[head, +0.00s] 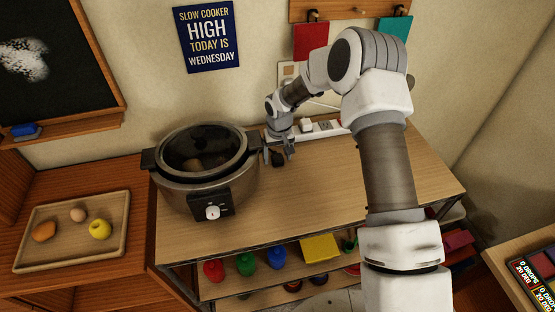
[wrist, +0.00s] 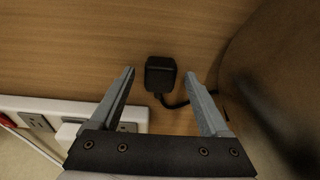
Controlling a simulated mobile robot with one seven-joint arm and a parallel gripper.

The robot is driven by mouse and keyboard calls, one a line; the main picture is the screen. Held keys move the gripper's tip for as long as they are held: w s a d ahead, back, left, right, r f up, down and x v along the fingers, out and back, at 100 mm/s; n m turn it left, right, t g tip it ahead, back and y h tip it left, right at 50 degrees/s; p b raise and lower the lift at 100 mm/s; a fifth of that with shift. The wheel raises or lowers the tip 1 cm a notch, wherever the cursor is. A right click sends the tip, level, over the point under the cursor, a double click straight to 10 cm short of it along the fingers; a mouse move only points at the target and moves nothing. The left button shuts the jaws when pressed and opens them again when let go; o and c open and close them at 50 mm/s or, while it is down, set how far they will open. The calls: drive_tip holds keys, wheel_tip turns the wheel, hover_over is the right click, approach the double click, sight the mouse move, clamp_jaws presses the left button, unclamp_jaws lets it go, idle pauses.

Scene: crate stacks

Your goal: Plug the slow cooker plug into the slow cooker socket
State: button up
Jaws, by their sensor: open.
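The slow cooker (head: 205,165) stands on the wooden tabletop, and its curved side shows at the right of the wrist view (wrist: 270,70). The black slow cooker plug (wrist: 160,73) lies on the tabletop with its cord running toward the cooker; it also shows in the head view (head: 278,158). My gripper (wrist: 158,72) is open, its two fingers either side of the plug and apart from it. A white power strip (wrist: 75,112) with sockets lies along the wall; in the head view it is behind my gripper (head: 328,128). I cannot tell which socket is the slow cooker socket.
A white plug (head: 306,125) sits on the strip. A wooden tray (head: 75,230) with several food items is at the left. Shelves below hold colored bottles and a yellow box (head: 320,248). The tabletop's front and right are clear. A sign (head: 207,37) hangs on the wall.

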sight(277, 156)
clamp_jaws()
idle(0.3)
drive_tip(key=shift+r, duration=0.15)
drive_tip(key=shift+r, duration=0.65)
wheel_tip(277, 156, up, 3)
drive_tip(key=shift+f+b, duration=0.1)
drive_tip(key=shift+b, duration=0.45)
drive_tip(key=s+d+r+b, duration=0.1)
drive_tip(key=s+d+r, duration=0.5)
drive_tip(key=s+d, duration=0.2)
drive_tip(key=shift+d+r, duration=0.2)
drive_tip(key=shift+r, duration=0.15)
